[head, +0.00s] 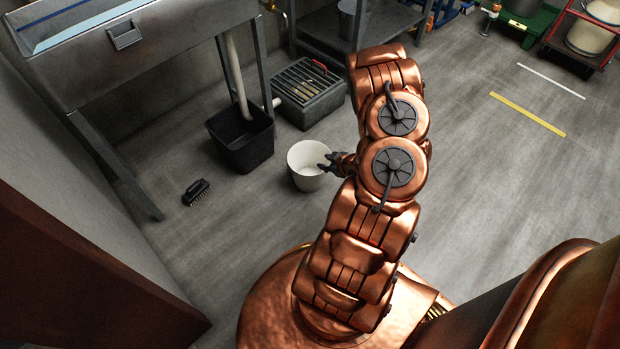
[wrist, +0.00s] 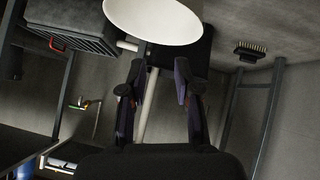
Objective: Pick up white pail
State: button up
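The white pail (head: 305,180) stands upright on the grey floor in the head view, its open top facing up. My gripper (head: 326,163) is at the right side of the pail, with its dark fingers at the rim. In the wrist view the pail (wrist: 155,20) fills the top middle, partly cut off by the frame edge. There my gripper (wrist: 161,66) shows two fingers spread apart with nothing held between them, and the pail lies just beyond their tips. I cannot tell whether a finger touches the pail.
A black bin (head: 240,142) stands behind the pail to the left, under a drain pipe. A grey slatted box (head: 308,95) is behind the pail. A black brush (head: 196,192) lies on the floor at left, near a metal sink (head: 120,50).

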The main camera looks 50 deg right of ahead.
aim_at(295, 169)
jog(key=a+f+m+t+b, duration=0.2)
jog(key=a+f+t+b, duration=0.25)
jog(key=f, duration=0.25)
jog(key=shift+y, duration=0.3)
jog(key=shift+a+b+x, duration=0.2)
jog(key=shift+b+x, duration=0.55)
jog(key=shift+x, duration=2.25)
jog(key=shift+a+b+x, duration=0.2)
jog(key=shift+b+x, duration=0.55)
jog(key=shift+x, duration=2.25)
jog(key=shift+w+r, duration=0.1)
jog(key=shift+r, duration=0.1)
jog(key=shift+c, duration=0.4)
grip_shut()
